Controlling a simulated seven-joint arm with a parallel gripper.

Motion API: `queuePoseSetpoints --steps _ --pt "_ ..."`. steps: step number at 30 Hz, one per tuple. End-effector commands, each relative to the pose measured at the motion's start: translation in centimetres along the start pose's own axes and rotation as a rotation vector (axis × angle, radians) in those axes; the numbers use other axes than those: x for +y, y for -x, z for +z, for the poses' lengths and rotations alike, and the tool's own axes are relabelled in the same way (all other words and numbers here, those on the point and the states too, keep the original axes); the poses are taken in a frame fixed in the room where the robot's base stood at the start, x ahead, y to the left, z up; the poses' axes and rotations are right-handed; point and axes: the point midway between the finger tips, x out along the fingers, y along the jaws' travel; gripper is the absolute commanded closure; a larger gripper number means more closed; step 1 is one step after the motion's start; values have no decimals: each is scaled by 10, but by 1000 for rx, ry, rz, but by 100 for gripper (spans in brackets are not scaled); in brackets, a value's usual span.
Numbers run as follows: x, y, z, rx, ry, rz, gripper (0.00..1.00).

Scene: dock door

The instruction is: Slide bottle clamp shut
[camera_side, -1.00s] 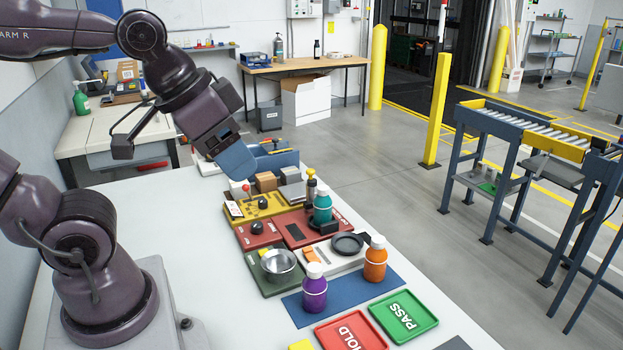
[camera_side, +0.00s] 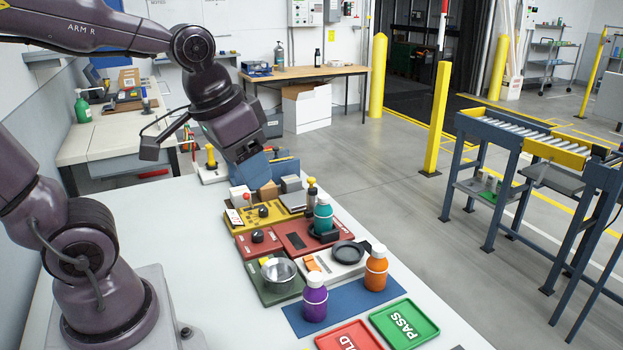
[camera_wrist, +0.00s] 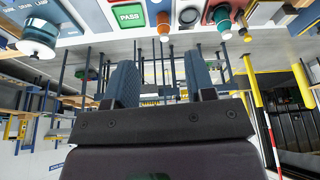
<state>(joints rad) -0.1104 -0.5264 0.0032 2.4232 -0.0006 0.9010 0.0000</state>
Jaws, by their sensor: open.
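The teal bottle (camera_side: 323,214) stands upright on the red station (camera_side: 291,238), with a dark clamp piece (camera_side: 327,234) low at its front. Whether the clamp closes around the bottle is too small to tell. The teal bottle also shows there at the upper right (camera_wrist: 222,16), beyond the fingertips.
An orange bottle (camera_side: 376,268) and a purple bottle (camera_side: 314,298) stand on a blue mat (camera_side: 345,306). A metal bowl (camera_side: 278,271), a yellow panel with a red-knobbed lever (camera_side: 262,216) and several boxes crowd the row. The table's left part is clear.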

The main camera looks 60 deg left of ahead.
Motion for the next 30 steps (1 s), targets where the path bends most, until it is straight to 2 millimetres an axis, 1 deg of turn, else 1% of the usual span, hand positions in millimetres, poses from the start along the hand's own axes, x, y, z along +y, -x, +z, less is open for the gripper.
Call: queuePoseSetpoints --steps 1,3,5,6,8,9,11,12,14,15,17,18,20,21,24,27,29,30 --pt "-9 -7 -16 -38 37 -11 50" --pt "-22 -14 -39 -78 86 -23 50" --pt "-35 -22 -59 -110 129 -32 50" --pt "-45 -28 -72 -131 158 -38 50" --pt "-60 -38 -92 -161 202 -46 50" --pt "-71 -46 -104 -182 231 -51 50" --pt "-89 -58 -121 -209 276 -59 50" --pt "-102 -68 -132 -227 306 -63 50" --pt "-121 -83 -147 -253 352 -70 50" --pt "-135 -93 -156 -270 381 -74 50" --pt "-156 -110 -168 -293 426 -80 50" --pt "-171 -122 -175 -306 457 -85 50" --pt "-192 -139 -183 -327 501 -90 50" --pt "-206 -150 -189 -337 529 -94 50" --pt "-235 -170 -200 -352 589 -103 50" --pt "-250 -177 -211 -348 625 -110 50" --pt "-253 -173 -220 -336 634 -113 50" --pt "-254 -167 -226 -324 638 -116 50"
